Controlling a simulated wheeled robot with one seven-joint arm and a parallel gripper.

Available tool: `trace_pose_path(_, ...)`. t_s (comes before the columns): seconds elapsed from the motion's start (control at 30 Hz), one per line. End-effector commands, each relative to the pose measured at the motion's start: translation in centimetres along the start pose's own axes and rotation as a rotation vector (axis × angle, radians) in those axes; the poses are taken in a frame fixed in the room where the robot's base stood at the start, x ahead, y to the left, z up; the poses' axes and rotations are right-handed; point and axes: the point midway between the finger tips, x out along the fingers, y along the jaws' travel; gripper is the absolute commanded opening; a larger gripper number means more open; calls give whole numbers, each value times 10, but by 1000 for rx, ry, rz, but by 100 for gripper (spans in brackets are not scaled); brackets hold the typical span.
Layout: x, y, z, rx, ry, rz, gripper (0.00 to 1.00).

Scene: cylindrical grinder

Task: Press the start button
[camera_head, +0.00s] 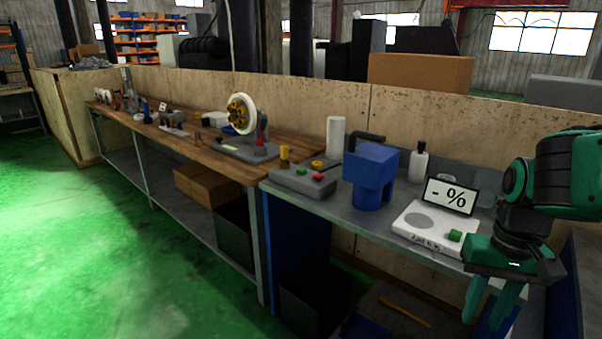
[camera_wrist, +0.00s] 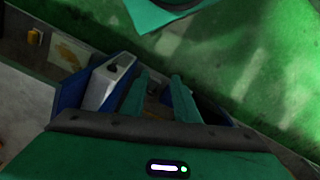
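A grey control box (camera_head: 304,179) on the metal bench carries a green button (camera_head: 301,171) and a red button (camera_head: 318,177). A white device (camera_head: 430,228) farther right has a green button (camera_head: 455,236) and a display reading "- %". No readable label shows which green button is the start button. My gripper (camera_head: 484,321) is at the lower right, in front of the bench edge, fingers pointing down. It is open and empty, with a gap between the fingers in the wrist view (camera_wrist: 160,78). It touches neither button.
A blue machine (camera_head: 371,178) stands between the box and the white device. A white cylinder (camera_head: 335,137) and a bottle (camera_head: 418,162) stand behind. A wooden bench (camera_head: 205,146) with tools extends left. Green floor in front is clear.

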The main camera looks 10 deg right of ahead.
Motion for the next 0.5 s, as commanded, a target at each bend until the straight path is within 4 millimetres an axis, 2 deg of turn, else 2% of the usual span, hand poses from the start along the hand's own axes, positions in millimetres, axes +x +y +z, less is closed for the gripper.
trace_pose_path(0.03,0,0,0,0,0,0,15)
trace_pose_path(0.1,0,0,0,0,0,0,0)
trace_pose_path(0.5,0,0,0,0,0,0,0)
